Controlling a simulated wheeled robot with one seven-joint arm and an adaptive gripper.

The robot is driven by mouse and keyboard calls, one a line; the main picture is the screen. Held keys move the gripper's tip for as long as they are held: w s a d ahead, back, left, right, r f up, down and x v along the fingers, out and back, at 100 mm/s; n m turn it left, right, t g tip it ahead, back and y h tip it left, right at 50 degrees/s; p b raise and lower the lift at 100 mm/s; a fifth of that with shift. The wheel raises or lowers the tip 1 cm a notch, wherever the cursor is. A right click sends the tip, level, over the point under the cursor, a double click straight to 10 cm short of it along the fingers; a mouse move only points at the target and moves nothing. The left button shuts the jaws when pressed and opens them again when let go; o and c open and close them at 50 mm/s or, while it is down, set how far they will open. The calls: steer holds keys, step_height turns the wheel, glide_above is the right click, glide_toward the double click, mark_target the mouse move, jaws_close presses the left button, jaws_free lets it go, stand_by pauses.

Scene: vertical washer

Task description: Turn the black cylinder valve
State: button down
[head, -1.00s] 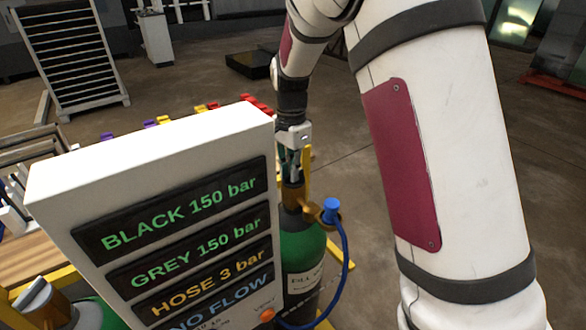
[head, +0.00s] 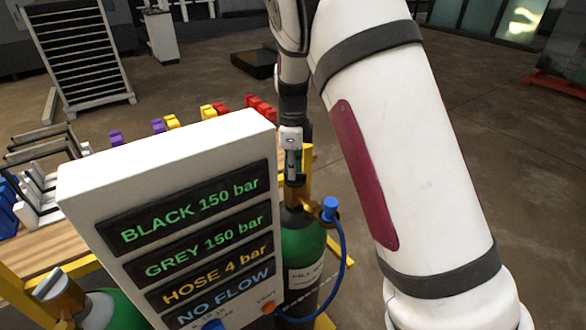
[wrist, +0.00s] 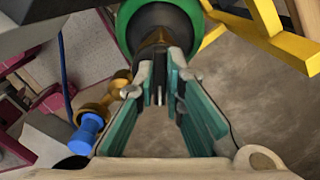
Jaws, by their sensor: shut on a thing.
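The cylinder (head: 303,250) under my gripper has a green shoulder and a dark lower body with a pale label. A brass valve fitting (head: 312,205) sits on its top, with a blue knob (head: 331,207) and a blue hose at its right. My gripper (head: 294,178) points down over the valve. In the wrist view its teal fingers (wrist: 159,82) are shut on the valve's top part, in front of the green collar (wrist: 187,48). The gripped part is mostly hidden between the fingers. The blue knob also shows in the wrist view (wrist: 88,132), beside the left finger.
A white panel (head: 165,165) stands just left of the gripper, reading BLACK 150 bar, GREY 150 bar, HOSE 4 bar, NO FLOW. A second green-topped cylinder (head: 112,312) is at lower left. Yellow frame bars (wrist: 265,40) lie close by. Open floor is at right.

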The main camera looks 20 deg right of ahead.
steer(key=shift+r+m, duration=0.1)
steer(key=shift+m, duration=0.3)
steer(key=c, duration=1.7)
jaws_free()
step_height(320, 180, up, 12)
